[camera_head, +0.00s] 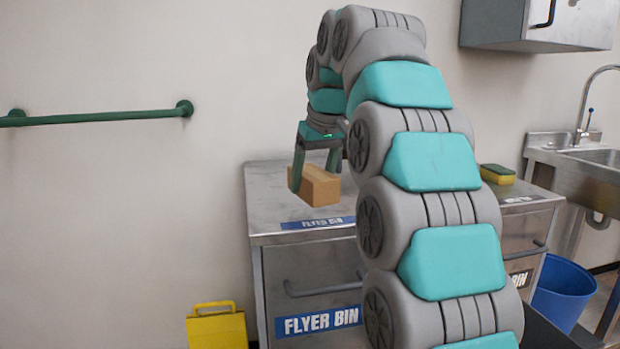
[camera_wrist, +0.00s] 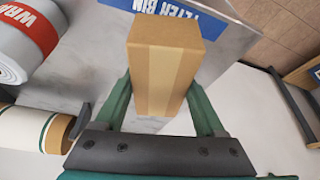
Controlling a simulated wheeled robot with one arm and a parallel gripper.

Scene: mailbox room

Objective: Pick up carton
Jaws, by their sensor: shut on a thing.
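The carton (camera_head: 317,187) is a small brown cardboard box with a lighter tape strip. In the head view it is at my gripper (camera_head: 312,172), over the top of the left metal flyer bin (camera_head: 262,207). In the wrist view the carton (camera_wrist: 163,67) sits between the two green fingers of my gripper (camera_wrist: 160,100), which are shut on its sides. I cannot tell for sure whether the carton's underside touches the bin top. My arm hides part of the bin in the head view.
A yellow-green sponge-like block (camera_head: 497,174) lies on the right bin. A yellow object (camera_head: 216,327) stands on the floor, left of the bin. A blue bucket (camera_head: 563,290) stands below the sink (camera_head: 600,157). The wrist view shows rolls (camera_wrist: 30,42) at left.

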